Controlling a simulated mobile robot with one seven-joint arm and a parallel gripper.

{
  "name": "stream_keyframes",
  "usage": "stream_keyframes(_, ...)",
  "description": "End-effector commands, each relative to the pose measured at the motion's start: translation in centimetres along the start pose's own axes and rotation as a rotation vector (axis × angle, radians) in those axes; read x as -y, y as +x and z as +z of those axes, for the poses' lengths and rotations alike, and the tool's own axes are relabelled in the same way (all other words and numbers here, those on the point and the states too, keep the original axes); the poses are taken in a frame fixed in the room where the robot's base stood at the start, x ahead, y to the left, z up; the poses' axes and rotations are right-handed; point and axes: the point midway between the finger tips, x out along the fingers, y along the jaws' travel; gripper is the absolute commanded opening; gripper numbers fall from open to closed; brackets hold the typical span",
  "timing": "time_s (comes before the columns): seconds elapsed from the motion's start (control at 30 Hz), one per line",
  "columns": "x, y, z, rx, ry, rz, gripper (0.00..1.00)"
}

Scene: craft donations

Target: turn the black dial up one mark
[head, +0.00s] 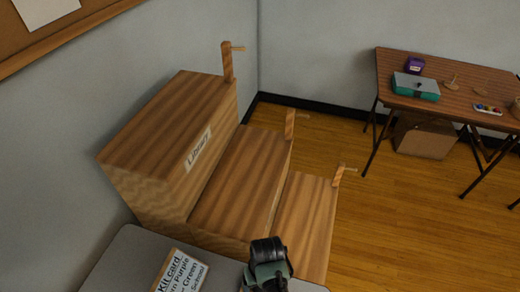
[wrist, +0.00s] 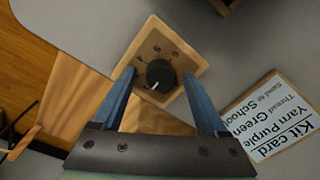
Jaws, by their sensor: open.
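The black dial (wrist: 160,75) sits on a square tan plate (wrist: 148,48) with marks around it, seen in the wrist view. A white pointer line on the dial points toward the lower left of that view. My gripper (wrist: 160,82) is open, with one blue finger on each side of the dial. I cannot tell whether the fingers touch it. In the head view my wrist (head: 267,265) shows at the bottom edge and the dial is hidden.
A kit card (wrist: 272,118) lies on the grey tabletop (head: 125,262) near the dial. Stepped wooden units, one labelled Library (head: 198,149), stand beyond. A brown table (head: 455,75) with a teal box (head: 416,87) is far right. The wooden floor (head: 400,230) between is clear.

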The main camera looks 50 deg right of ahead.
Motion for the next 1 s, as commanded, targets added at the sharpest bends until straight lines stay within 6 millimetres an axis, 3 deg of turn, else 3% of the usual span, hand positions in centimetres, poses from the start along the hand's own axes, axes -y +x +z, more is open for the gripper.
stream_keyframes(0.13, 0.0, -0.04, -0.02, 0.0, 0.0, 0.0, 0.72)
stream_keyframes(0.53, 0.0, -0.06, -0.03, 0.0, 0.0, 0.0, 0.0)
stream_keyframes(1.0, 0.06, -0.21, -0.01, -0.006, 0.093, -0.001, 0.0)
